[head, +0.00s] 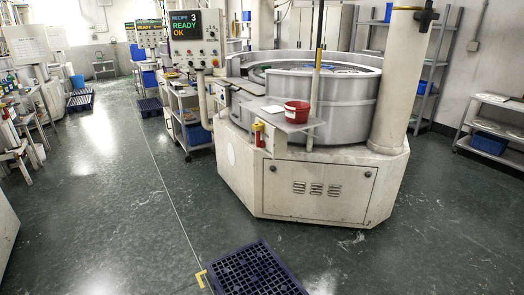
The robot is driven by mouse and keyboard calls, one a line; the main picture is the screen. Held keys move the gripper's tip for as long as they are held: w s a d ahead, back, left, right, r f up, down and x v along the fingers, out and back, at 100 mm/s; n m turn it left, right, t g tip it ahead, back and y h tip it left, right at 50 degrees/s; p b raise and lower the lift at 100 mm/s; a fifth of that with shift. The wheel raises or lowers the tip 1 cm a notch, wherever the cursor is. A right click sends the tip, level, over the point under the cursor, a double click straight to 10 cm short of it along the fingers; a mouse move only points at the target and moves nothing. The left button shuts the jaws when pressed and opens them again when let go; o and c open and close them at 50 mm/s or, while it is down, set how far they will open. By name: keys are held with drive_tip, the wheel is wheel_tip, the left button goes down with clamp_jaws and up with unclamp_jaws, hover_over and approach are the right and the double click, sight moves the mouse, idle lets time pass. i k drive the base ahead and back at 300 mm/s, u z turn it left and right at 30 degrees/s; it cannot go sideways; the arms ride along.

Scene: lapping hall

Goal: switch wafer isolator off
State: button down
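A large white lapping machine (315,188) with a round steel tub (345,112) stands right of centre. A small yellow and red fitting (257,133) sits on its front edge, left of the small shelf; it may be the isolator. It is too small to tell its handle position, and no label is readable. A control panel (195,38) with a lit screen reading "RECIPE 3 READY OK" stands on a post at the machine's left. My gripper is not in view.
A red bucket (297,112) stands on the small shelf (282,123) at the machine's front. A dark blue grid mat (256,270) lies on the floor ahead. A grey cart (190,118) stands left of the machine. The green floor (120,210) at left is open.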

sight(260, 143)
drive_tip(key=u, duration=0.75)
drive_tip(key=i, duration=1.3)
drive_tip(key=u, duration=0.45)
drive_tip(key=i, duration=1.25)
drive_tip(key=z, duration=0.8)
drive_tip(key=i, duration=0.6)
drive_tip(key=z, duration=0.4)
